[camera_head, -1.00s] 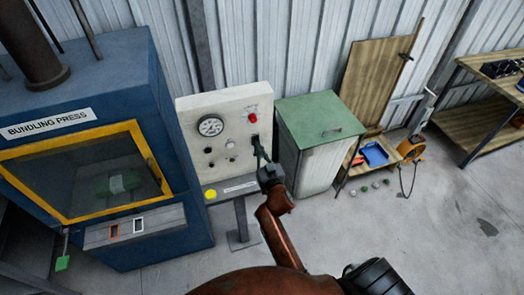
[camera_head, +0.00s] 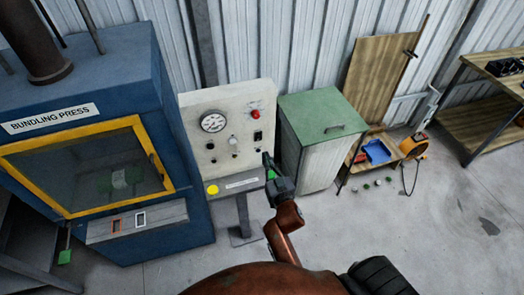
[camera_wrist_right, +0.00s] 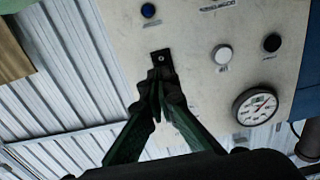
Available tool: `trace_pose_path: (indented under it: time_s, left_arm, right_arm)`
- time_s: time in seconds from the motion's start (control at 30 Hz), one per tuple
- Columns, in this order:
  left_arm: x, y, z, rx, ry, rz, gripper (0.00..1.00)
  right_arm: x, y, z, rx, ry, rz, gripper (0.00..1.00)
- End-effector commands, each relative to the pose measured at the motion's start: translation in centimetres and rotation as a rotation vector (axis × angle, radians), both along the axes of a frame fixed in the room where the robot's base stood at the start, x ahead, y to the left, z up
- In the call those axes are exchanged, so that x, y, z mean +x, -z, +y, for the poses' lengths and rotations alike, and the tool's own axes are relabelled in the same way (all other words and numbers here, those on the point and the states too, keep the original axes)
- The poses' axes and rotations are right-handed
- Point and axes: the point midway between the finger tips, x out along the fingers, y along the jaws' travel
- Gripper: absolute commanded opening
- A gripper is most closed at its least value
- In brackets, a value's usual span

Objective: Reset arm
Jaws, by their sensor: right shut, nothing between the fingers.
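My right gripper (camera_head: 267,161) is in front of the lower right part of the pale control panel (camera_head: 222,103), with its fingers shut and empty. In the right wrist view its dark green fingers (camera_wrist_right: 157,88) meet just below a black switch (camera_wrist_right: 161,58) on the panel; I cannot tell the exact gap. The switch (camera_head: 257,137) shows just above the fingertips in the head view.
The blue bundling press (camera_head: 170,120) stands left of the panel. A green-topped cabinet (camera_head: 318,122) stands close on the right, with a low wooden shelf beyond it. A workbench (camera_head: 480,120) is at far right. Open concrete floor (camera_head: 430,220) lies at right.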

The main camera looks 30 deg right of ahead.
Motion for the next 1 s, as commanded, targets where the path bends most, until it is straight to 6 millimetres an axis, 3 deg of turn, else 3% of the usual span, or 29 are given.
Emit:
trace_pose_path:
  time_s: [0.23,0.37,0.53,0.7,1.0]
  left_arm:
    - [0.0,0.0,0.0,0.0,0.0,0.0,0.0]
    - [0.0,0.0,0.0,0.0,0.0,0.0,0.0]
    - [0.1,0.0,0.0,0.0,0.0,0.0,0.0]
    - [0.1,0.0,-0.1,-0.001,0.0,0.0,0.0]
    - [0.1,0.0,-0.2,-0.001,0.0,-0.001,0.0]
  right_arm:
    - [-0.1,0.2,-0.2,0.001,0.004,0.008,0.0]
    - [-1.7,2.2,-1.9,0.01,0.044,0.095,0.0]
    - [-7.7,8.4,-5.1,0.036,0.114,0.388,0.0]
    - [-15.2,14.2,-5.4,0.057,0.098,0.712,0.0]
    - [-24.5,18.4,-3.5,0.061,-0.002,1.05,0.0]
